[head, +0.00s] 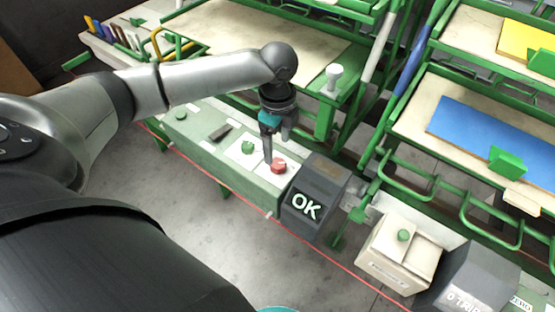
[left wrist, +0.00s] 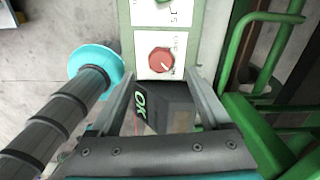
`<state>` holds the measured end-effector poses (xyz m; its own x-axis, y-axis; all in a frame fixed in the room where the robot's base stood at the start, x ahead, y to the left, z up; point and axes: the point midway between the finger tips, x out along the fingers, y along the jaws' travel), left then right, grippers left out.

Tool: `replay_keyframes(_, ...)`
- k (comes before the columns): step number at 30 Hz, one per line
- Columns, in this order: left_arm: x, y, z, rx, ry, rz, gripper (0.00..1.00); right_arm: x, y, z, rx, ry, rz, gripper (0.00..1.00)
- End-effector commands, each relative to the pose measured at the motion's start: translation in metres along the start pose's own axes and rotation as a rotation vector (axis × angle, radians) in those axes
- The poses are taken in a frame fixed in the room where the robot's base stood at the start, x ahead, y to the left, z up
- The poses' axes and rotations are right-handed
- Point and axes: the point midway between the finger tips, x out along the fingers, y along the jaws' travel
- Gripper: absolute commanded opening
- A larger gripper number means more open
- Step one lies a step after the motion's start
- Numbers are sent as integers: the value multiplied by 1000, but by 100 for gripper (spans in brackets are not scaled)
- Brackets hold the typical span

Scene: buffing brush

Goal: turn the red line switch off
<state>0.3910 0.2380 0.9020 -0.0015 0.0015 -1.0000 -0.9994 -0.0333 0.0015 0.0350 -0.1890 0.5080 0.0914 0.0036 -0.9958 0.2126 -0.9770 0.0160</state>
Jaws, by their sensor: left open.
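The red line switch (head: 278,166) is a round red knob on a white plate, on top of the pale green console. It also shows in the left wrist view (left wrist: 161,60), upper middle, with a light mark on its lower right side. My left gripper (head: 277,158) points down at the switch, its fingers open and close to it in the head view. In the left wrist view the two fingers (left wrist: 163,80) stand apart just below the knob, with nothing between them but the view of the dark box. I cannot tell whether a finger touches the knob. My right gripper is not in view.
A green knob (head: 247,147) sits left of the red one on the console (head: 210,142). A dark box marked OK (head: 318,188) stands at the console's right end. Green rack frames (head: 326,118) rise close behind. Open grey floor (head: 180,215) lies in front.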

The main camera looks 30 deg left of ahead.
Motion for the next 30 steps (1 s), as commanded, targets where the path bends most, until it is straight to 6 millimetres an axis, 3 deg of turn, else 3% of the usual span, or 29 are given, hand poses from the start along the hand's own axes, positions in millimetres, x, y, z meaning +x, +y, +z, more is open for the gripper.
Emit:
replay_keyframes(3,27,0,-1,0,2,2,81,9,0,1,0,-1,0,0)
replay_keyframes(9,54,0,0,-1,1,0,81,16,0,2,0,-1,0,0)
replay_keyframes(22,64,0,-1,1,1,-2,81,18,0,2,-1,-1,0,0)
replay_keyframes(30,64,0,0,0,1,-2,52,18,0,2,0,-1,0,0)
